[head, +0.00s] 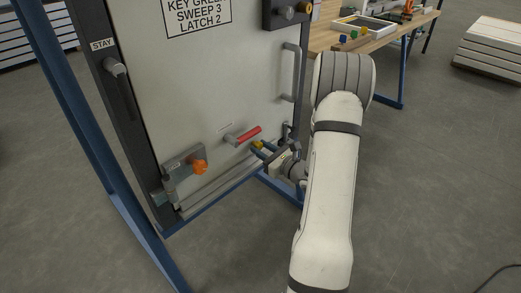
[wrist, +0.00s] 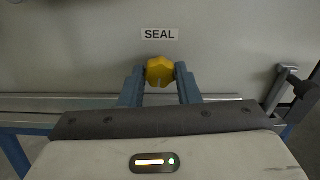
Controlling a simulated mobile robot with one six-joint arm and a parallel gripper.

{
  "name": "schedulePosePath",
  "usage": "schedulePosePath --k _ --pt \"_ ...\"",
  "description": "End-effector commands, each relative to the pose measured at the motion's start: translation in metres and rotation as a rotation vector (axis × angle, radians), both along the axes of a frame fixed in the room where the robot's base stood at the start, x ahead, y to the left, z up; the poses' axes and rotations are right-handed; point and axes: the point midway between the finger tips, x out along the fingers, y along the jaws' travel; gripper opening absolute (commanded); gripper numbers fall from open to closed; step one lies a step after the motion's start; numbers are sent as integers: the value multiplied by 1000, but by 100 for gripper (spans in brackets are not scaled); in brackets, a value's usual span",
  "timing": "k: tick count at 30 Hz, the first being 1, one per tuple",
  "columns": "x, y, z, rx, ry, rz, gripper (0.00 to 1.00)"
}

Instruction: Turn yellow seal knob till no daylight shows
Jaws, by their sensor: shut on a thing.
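The yellow seal knob (wrist: 159,71) sits on the grey door panel just under a "SEAL" label (wrist: 160,35) in the wrist view. My gripper (wrist: 160,74) has its two blue fingers shut on the knob, one on each side. In the head view the knob (head: 258,145) shows small near the panel's lower right, partly hidden by my gripper (head: 265,150). The grey sweep strip (wrist: 60,100) runs along the bottom of the panel behind my fingers. Whether light shows beneath it cannot be told.
A red-handled lever (head: 247,135) is close to the left of my gripper. An orange knob (head: 200,167) on a latch plate is at the lower left. A long grey handle (head: 291,72) stands at the panel's right. A blue frame (head: 95,150) surrounds the panel. Open floor lies right.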

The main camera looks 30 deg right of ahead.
Motion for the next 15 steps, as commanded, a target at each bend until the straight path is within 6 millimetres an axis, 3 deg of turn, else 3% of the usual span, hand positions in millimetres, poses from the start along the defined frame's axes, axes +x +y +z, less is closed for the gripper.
schedulePosePath --k 9,15 --pt "-1 2 3 245 92 5 7" --pt "-1 2 -1 285 106 5 7"
